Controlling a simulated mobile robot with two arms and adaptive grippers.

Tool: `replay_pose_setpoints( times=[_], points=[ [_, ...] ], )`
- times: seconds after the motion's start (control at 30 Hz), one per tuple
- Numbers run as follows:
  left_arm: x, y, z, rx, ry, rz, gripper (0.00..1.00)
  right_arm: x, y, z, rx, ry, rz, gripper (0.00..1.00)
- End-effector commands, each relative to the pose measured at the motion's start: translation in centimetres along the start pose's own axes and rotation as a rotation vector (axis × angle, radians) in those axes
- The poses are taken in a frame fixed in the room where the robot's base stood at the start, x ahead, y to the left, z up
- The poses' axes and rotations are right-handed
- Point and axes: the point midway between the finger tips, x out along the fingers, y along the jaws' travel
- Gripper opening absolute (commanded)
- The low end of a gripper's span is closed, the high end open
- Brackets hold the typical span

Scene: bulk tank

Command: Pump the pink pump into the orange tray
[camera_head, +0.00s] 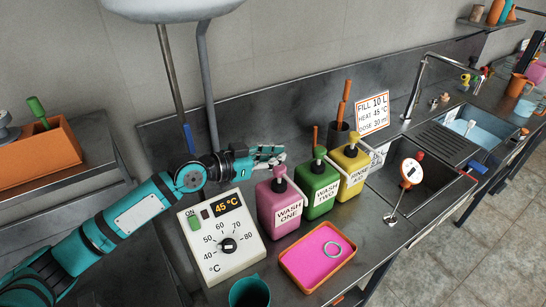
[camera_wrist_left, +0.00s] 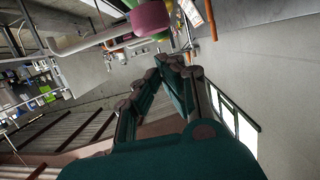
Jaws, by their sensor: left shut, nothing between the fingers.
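My right gripper is not in view.
A green WASH TWO bottle (camera_head: 318,187) and a yellow RINSE bottle (camera_head: 352,166) stand close to the right. A heater control box (camera_head: 222,236) reading 45 °C stands left, with a teal cup (camera_head: 249,292) in front. A sink (camera_head: 394,195) is further right.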

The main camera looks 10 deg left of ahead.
Motion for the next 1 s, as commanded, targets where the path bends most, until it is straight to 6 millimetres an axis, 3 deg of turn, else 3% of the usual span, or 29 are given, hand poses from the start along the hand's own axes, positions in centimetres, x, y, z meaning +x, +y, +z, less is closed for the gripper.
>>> replay_pose_setpoints(
  times=[0.1, 0.5, 1.0],
  points=[
    [-2.2, -0.1, 0.7, 0.004, -0.001, -0.002, 0.00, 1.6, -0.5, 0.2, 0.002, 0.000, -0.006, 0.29],
    [-8.9, -0.1, 0.5, 0.003, 0.001, -0.003, 0.00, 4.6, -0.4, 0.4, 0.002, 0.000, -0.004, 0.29],
    [-9.9, -0.1, 0.0, 0.002, 0.004, -0.001, 0.00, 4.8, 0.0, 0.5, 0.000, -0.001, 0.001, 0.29]
  ],
)
